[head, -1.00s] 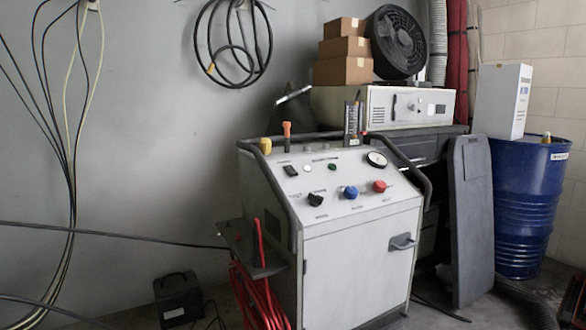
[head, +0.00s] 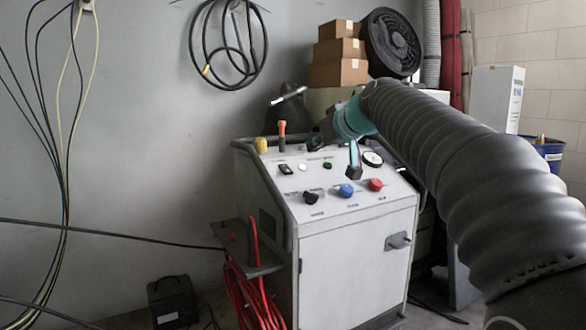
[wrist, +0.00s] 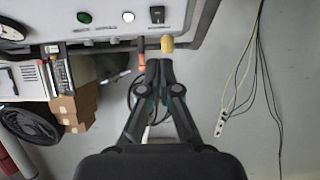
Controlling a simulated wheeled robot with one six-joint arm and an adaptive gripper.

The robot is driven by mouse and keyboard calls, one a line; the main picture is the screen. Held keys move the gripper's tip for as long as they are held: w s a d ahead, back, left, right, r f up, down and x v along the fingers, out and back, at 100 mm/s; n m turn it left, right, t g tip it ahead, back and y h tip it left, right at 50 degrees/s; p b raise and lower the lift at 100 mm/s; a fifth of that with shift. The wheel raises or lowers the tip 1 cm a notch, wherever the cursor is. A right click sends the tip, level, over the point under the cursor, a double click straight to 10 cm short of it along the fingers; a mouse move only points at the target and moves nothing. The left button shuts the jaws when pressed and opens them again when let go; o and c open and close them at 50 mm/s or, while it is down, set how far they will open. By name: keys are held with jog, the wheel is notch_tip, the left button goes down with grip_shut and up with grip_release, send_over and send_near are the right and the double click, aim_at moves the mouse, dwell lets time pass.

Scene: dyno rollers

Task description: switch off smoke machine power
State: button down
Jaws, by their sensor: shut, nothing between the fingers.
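The smoke machine appears to be the white cabinet (head: 355,265) with a sloped control panel in the head view. A black rocker switch (head: 285,169) sits at the panel's upper left; it shows at the top of the inverted wrist view (wrist: 157,14). Its on or off position is too small to tell. A white button (head: 303,167) and a green button (head: 327,166) sit to its right. My gripper (head: 316,141) is above the panel's back, right of the switch. In the wrist view my gripper (wrist: 160,65) has its fingers together, empty and apart from the switch.
Black (head: 311,197), blue (head: 346,190) and red (head: 376,185) knobs line the lower panel. A gauge (head: 371,158) sits at right. A yellow cap (head: 261,146) and an orange handle (head: 282,128) stand behind the switch. Stacked boxes (head: 338,72) and a fan (head: 393,43) are behind.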

jog(key=shift+w+a+r, duration=0.3)
jog(key=shift+w+r, duration=0.1)
jog(key=shift+w, duration=0.1)
jog(key=p, duration=0.2)
send_over(285, 169)
jog(key=s+d, duration=0.2)
jog(key=s, duration=0.1)
jog(key=f, duration=0.4)
jog(key=shift+s+d+f, duration=0.15)
jog(key=shift+d+f, duration=0.05)
jog(key=shift+w+a+f+b, duration=0.1)
jog(key=shift+f+b, duration=0.2)
jog(key=shift+f, duration=0.3)
jog(key=shift+w+a+f+b, duration=0.1)
jog(key=shift+f+b, duration=0.2)
jog(key=shift+f, duration=0.3)
jog(key=shift+w+a+f, duration=0.1)
jog(key=shift+w+f, duration=0.1)
jog(key=shift+f, duration=0.4)
jog(key=shift+f, duration=0.1)
